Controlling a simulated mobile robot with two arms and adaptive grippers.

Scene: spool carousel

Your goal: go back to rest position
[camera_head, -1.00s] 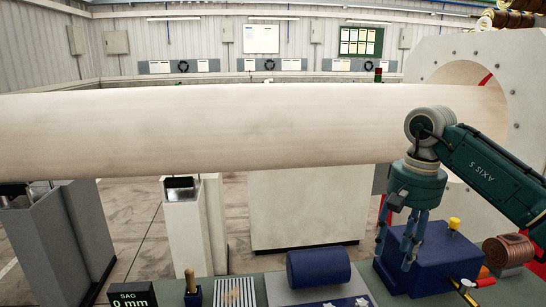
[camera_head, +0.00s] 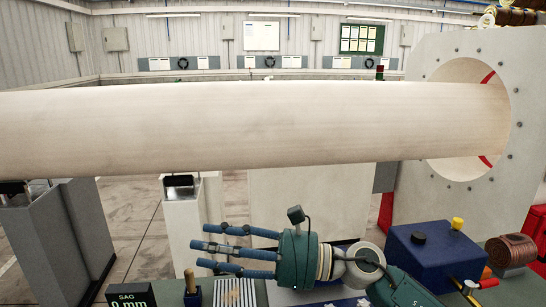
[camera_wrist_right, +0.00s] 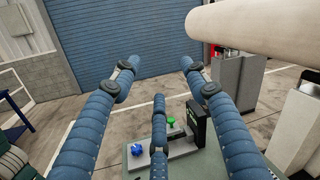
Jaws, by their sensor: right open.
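My right gripper (camera_head: 212,248) is open and empty, low in the middle of the head view. Its blue fingers point left, above the green bench top and in front of a pale stand. In the right wrist view its three fingers (camera_wrist_right: 160,76) are spread apart with nothing between them. My left gripper does not show in either view.
A long pale tube (camera_head: 240,125) runs across above the bench into a round flange (camera_head: 515,120) at right. A blue block (camera_head: 440,265) and a copper coil (camera_head: 510,250) stand right on the bench. A SAG display (camera_head: 131,297) is at front left.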

